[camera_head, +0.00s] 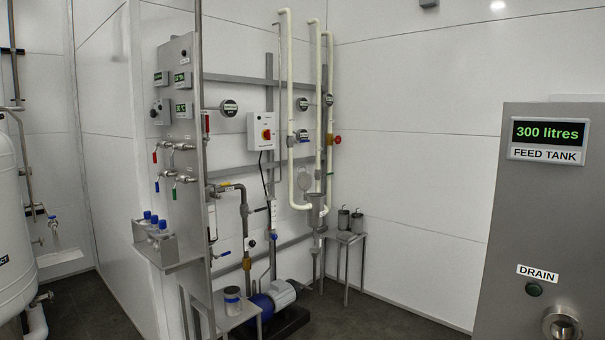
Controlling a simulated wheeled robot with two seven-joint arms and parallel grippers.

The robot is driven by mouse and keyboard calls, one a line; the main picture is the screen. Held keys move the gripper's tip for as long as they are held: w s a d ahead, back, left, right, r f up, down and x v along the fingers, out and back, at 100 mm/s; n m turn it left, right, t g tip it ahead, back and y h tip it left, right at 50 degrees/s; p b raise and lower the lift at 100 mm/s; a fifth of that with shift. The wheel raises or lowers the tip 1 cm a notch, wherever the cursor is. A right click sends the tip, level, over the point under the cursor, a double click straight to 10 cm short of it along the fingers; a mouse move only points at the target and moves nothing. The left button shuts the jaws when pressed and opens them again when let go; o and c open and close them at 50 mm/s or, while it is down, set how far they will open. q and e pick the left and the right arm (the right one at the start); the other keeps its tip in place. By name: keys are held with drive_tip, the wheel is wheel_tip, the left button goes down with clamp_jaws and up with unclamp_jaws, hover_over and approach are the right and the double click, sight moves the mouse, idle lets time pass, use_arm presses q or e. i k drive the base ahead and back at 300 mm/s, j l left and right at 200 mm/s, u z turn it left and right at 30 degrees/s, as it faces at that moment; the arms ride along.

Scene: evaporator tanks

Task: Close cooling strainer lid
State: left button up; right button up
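A round grey disc (304,180), which looks like the strainer lid, stands raised on edge among the cream pipes near the back wall. Just below and right of it is a grey metal strainer body (316,208), funnel-like at the top. The disc appears tilted up and off the strainer's opening. Both are small and distant, so the hinge and the strainer's inside cannot be made out. Neither of my grippers is in view.
A grey feed tank panel (545,215) stands close at right. A control panel (182,140) with valves and a bottle shelf (180,252) stands left of the strainer. A small table (345,238) holds two metal pots. A pump (272,298) sits low. Floor shows between pump and feed tank.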

sight(304, 179)
drive_tip(key=i+j+u, duration=0.3)
drive_tip(key=i+j, duration=0.45)
drive_tip(key=j, duration=0.15)
drive_tip(key=i+j+z, duration=0.15)
drive_tip(key=i, duration=0.3)
drive_tip(key=i+j+z, duration=0.2)
drive_tip(key=i, duration=0.3)
drive_tip(key=i+l+z, duration=0.1)
drive_tip(key=i+z, duration=0.7)
drive_tip(key=i+j+z, duration=0.15)
drive_tip(key=i+z, duration=0.2)
drive_tip(key=i, duration=0.15)
drive_tip(key=i+l, duration=0.1)
drive_tip(key=i, duration=2.05)
drive_tip(key=l+z, duration=0.05)
